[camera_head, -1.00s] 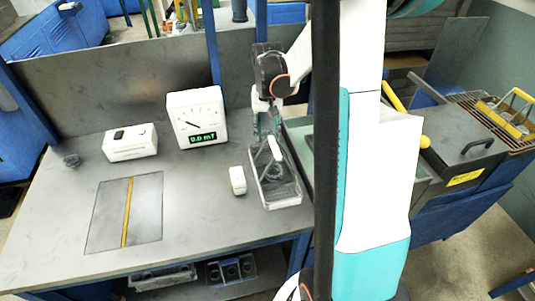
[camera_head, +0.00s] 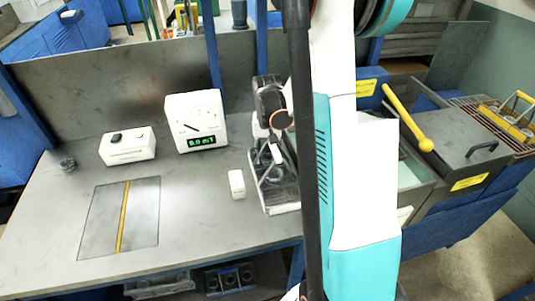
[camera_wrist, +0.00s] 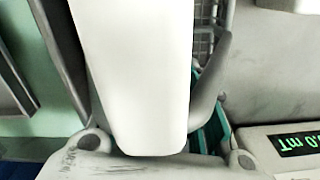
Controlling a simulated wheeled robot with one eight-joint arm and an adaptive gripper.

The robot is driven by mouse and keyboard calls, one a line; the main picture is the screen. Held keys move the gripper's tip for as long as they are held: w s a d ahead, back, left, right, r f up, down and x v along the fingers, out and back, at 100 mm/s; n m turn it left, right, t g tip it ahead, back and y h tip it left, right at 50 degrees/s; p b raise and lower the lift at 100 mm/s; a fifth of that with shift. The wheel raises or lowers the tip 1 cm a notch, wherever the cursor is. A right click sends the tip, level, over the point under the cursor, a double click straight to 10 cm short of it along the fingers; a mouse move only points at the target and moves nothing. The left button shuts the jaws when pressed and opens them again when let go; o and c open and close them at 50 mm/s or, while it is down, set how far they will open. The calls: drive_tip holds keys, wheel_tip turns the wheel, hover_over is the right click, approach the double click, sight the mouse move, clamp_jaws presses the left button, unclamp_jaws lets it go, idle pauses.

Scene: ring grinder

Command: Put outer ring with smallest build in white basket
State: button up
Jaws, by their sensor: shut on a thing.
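The wire basket (camera_head: 283,195) stands at the right end of the table in the head view, with a white handle (camera_head: 277,153) above it. My gripper (camera_head: 273,146) is low over this basket, its fingers around the handle. In the wrist view my gripper (camera_wrist: 150,100) is shut on a large white piece that looks like the handle (camera_wrist: 135,70). Some basket wire (camera_wrist: 205,38) shows behind it. A dark ring-like part (camera_head: 67,163) lies at the table's far left. The basket's contents are too dark to tell.
A small white block (camera_head: 237,184) stands just left of the basket. A meter (camera_head: 196,120) and a white box (camera_head: 127,146) stand behind. A marked plate (camera_head: 140,215) lies on the open table. A machine with a yellow handle (camera_head: 408,118) stands to the right.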

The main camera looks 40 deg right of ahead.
drive_tip(key=shift+f, duration=0.2)
drive_tip(key=o, duration=0.9)
drive_tip(key=shift+r, duration=0.1)
wheel_tip(320, 180, up, 12)
drive_tip(key=p, duration=0.4)
drive_tip(key=shift+r, duration=0.15)
